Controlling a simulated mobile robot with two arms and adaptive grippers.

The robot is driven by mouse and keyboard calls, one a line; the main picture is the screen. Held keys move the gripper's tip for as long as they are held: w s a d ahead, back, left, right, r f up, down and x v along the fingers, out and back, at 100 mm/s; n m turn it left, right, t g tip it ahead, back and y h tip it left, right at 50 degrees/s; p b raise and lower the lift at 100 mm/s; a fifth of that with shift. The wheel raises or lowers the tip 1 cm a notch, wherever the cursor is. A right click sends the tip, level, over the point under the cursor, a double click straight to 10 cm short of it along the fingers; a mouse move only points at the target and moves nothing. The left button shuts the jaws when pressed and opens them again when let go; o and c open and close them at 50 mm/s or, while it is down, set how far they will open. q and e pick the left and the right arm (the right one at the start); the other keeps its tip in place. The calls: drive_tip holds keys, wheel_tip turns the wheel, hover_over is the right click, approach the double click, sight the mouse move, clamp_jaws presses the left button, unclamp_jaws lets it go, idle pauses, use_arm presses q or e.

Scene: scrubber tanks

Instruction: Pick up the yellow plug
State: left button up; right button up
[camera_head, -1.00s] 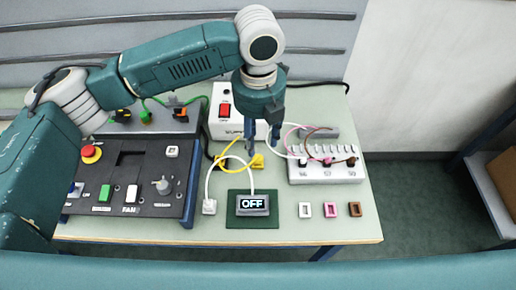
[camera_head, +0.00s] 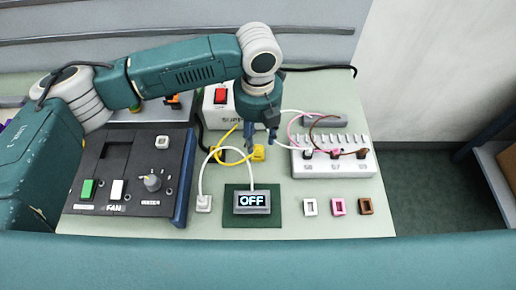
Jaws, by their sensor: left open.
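The yellow plug (camera_head: 258,153) lies on the pale green table (camera_head: 290,215), behind the OFF display, with a yellow cable looping off to its left. My left gripper (camera_head: 261,140) reaches in from the left and points down just above and behind the plug. Its fingers are apart with nothing seen between them. Whether the fingertips touch the plug cannot be told. My right gripper is not in view.
The OFF display (camera_head: 252,201) sits on a dark green mat. A white plug (camera_head: 204,203) lies left of it. A white socket strip (camera_head: 333,164) with cables stands right. A black control panel (camera_head: 128,175) is left. Three small frames (camera_head: 338,206) lie front right.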

sight(258, 147)
use_arm(q)
drive_tip(key=f, duration=0.1)
drive_tip(key=f+p, duration=0.1)
drive_tip(key=f, duration=0.2)
drive_tip(key=shift+w+f+p, duration=0.15)
drive_tip(key=shift+w+p, duration=0.2)
drive_tip(key=shift+p, duration=0.05)
drive_tip(key=shift+f, duration=0.6)
drive_tip(key=c, duration=1)
